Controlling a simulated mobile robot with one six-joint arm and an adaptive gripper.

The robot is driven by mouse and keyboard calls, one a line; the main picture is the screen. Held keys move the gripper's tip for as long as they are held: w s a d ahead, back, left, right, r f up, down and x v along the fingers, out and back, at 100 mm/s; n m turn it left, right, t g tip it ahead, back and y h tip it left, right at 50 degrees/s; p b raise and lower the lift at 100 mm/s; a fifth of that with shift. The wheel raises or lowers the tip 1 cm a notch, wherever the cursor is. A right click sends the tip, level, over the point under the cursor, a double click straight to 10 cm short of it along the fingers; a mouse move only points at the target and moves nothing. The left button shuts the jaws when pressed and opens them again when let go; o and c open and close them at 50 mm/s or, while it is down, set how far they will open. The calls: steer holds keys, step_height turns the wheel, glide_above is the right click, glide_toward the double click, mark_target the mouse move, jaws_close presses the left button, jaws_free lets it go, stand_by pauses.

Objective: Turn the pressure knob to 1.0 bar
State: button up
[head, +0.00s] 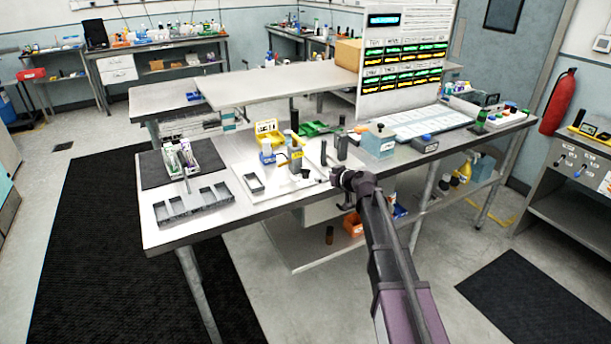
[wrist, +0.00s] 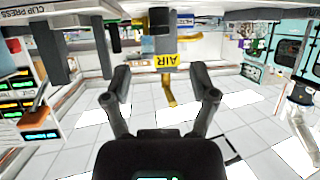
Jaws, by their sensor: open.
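My gripper (head: 343,182) is at the front edge of the workbench in the head view, beside the white work board. In the wrist view my gripper (wrist: 159,84) has its two fingers spread wide, with nothing between them. Ahead of the fingers hangs a dark cylindrical part (wrist: 159,19), which looks like the pressure knob, beside a yellow label reading AIR (wrist: 165,61). The fingers are apart from it. No scale or pressure reading can be made out. In the head view I cannot tell the knob from the dark upright parts near my gripper.
The workbench (head: 225,222) holds a grey slotted tray (head: 193,206), a yellow bin (head: 268,131) and a teal-grey box (head: 378,142). A post marked CLIP PRESS (wrist: 56,52) stands left in the wrist view. A tall board (head: 402,60) rises at the back. Floor in front is clear.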

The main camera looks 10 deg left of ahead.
mark_target(307, 173)
steer(key=b+x, duration=0.4)
steer(key=x, duration=0.7)
steer(key=shift+w+a+f, duration=0.2)
